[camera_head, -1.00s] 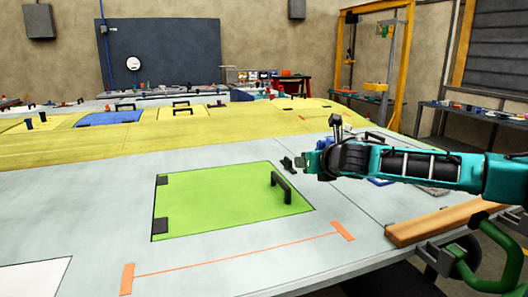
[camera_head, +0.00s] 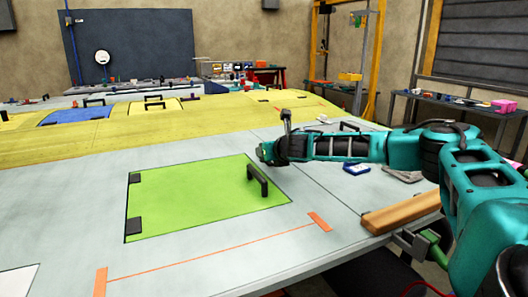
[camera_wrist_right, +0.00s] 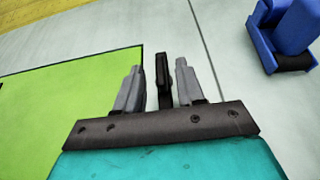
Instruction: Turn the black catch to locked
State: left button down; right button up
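The black catch (camera_wrist_right: 164,82) stands on the grey wing skin just outside the edge of the green panel (camera_head: 195,200). In the right wrist view, my right gripper (camera_wrist_right: 158,80) has its two grey fingers on either side of the catch, with a visible gap on each side. In the head view my right gripper (camera_head: 264,153) is at the panel's far right corner and hides the catch. The green panel also shows in the wrist view (camera_wrist_right: 60,110), left of the fingers. My left gripper is not in view.
A black handle (camera_head: 257,181) stands up on the green panel, close to my right gripper. A blue object (camera_wrist_right: 285,35) lies to the right in the wrist view. A wooden bar (camera_head: 400,212) lies along the right edge.

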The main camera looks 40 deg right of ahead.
jog(key=shift+x, duration=1.45)
grip_shut()
